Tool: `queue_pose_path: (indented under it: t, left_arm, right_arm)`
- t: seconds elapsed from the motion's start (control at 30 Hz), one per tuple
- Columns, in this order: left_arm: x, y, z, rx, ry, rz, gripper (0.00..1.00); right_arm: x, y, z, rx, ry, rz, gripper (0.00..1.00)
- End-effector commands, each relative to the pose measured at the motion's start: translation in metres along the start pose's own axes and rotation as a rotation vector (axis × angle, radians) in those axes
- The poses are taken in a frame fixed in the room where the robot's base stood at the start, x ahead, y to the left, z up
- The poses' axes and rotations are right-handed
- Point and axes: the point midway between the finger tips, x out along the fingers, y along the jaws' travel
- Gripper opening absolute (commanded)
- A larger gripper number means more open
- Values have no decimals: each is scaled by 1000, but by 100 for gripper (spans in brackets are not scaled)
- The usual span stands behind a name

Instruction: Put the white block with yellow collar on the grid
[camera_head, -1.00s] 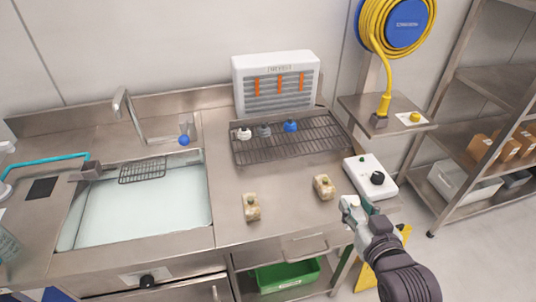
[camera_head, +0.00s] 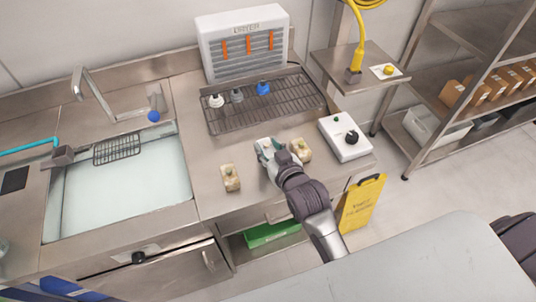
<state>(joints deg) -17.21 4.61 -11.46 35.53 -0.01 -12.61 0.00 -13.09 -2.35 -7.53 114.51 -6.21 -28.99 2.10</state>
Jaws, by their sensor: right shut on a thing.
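The dark wire grid (camera_head: 292,112) lies on the steel counter in front of a white vented unit. A small white piece (camera_head: 216,101), a grey one (camera_head: 237,95) and a blue one (camera_head: 263,88) stand along its back left part. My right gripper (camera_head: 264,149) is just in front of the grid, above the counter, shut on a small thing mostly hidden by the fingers. I cannot make out a yellow collar on it. My left gripper is not in view.
A white box with a black knob (camera_head: 346,138) stands at the right. The sink (camera_head: 115,190) is at left. The grid's right half is clear.

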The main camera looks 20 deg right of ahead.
Motion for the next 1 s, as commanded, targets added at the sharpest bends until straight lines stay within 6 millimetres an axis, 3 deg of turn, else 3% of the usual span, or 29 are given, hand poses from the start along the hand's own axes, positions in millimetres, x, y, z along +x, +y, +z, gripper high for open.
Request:
queue_pose_path:
  t: [0.3, 0.7, 0.73, 0.87, 1.0]
  left_arm:
    - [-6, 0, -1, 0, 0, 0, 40]
    - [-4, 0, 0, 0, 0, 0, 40]
    - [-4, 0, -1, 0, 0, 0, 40]
    - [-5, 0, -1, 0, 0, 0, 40]
    - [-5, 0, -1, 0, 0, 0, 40]
  right_arm:
    - [12, -1, 36, -1, 0, -1, 0]
    - [14, -1, 42, -1, 1, -1, 0]
    - [13, -1, 42, -1, 0, -1, 44]
    - [13, -1, 41, -1, 0, 0, 66]
    - [13, -1, 41, -1, 0, -1, 66]
